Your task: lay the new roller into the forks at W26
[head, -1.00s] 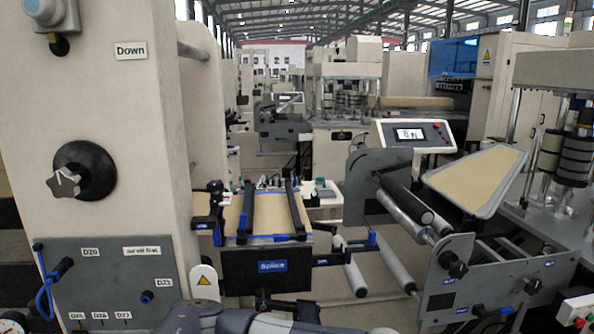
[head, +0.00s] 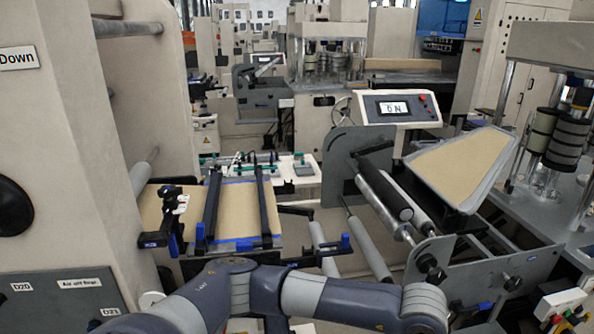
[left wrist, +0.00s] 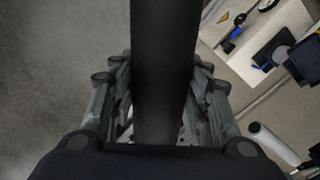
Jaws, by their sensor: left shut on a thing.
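In the left wrist view my left gripper (left wrist: 161,66) is shut on a dark, smooth roller (left wrist: 165,112). The roller runs lengthwise up the middle between the fingers, and its far end is cut off by the frame edge. In the head view my arm crosses the bottom of the picture, but neither gripper shows there. I cannot make out a W26 label or tell which brackets are its forks. A black roller (head: 384,190) and a bright metal roller (head: 421,216) sit between the grey side plates. Two grey rollers (head: 369,249) (head: 321,247) lie lower, left of them.
The splice table (head: 236,213) with its black bars is behind my arm, left of the rollers. A grey side plate (head: 342,160) and a front plate (head: 510,273) flank the rollers. A display panel (head: 397,107) reads ON. A beige machine wall (head: 80,150) blocks the left.

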